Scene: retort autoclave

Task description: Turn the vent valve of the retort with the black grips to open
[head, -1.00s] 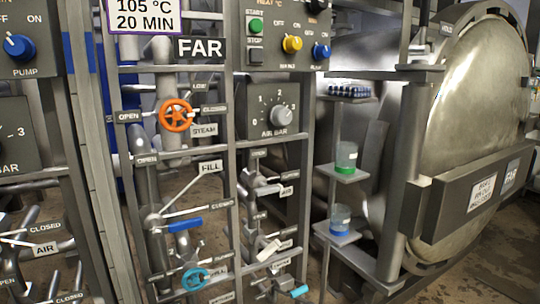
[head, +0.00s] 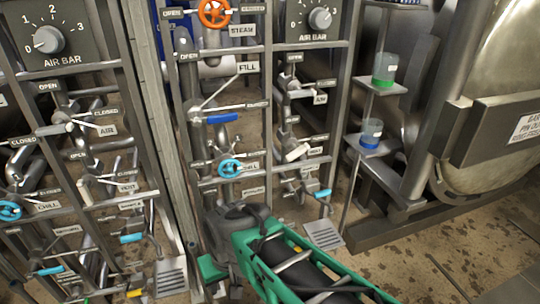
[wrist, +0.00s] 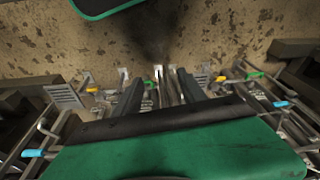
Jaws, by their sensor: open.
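Two racks of pipes and valves show in the head view, a far one (head: 265,178) in the middle and another (head: 84,206) at the left. A small tag that may read vent (head: 127,187) sits low on the left rack; a similar unreadable tag (head: 311,168) sits low on the far rack. I cannot tell which valve belongs to black grips. In the wrist view my gripper (wrist: 158,88) is open and empty, its dark fingers pointing towards the pipework and floor. In the head view my green arm reaches in from the bottom, hiding the low middle.
An orange handwheel (head: 214,12) and a blue handwheel (head: 229,168) are on the far rack. Shelves with a green-bottomed beaker (head: 385,68) and a blue-bottomed beaker (head: 371,133) stand to its right. The big retort door (head: 490,120) is at the right edge. Brown floor lies open at lower right.

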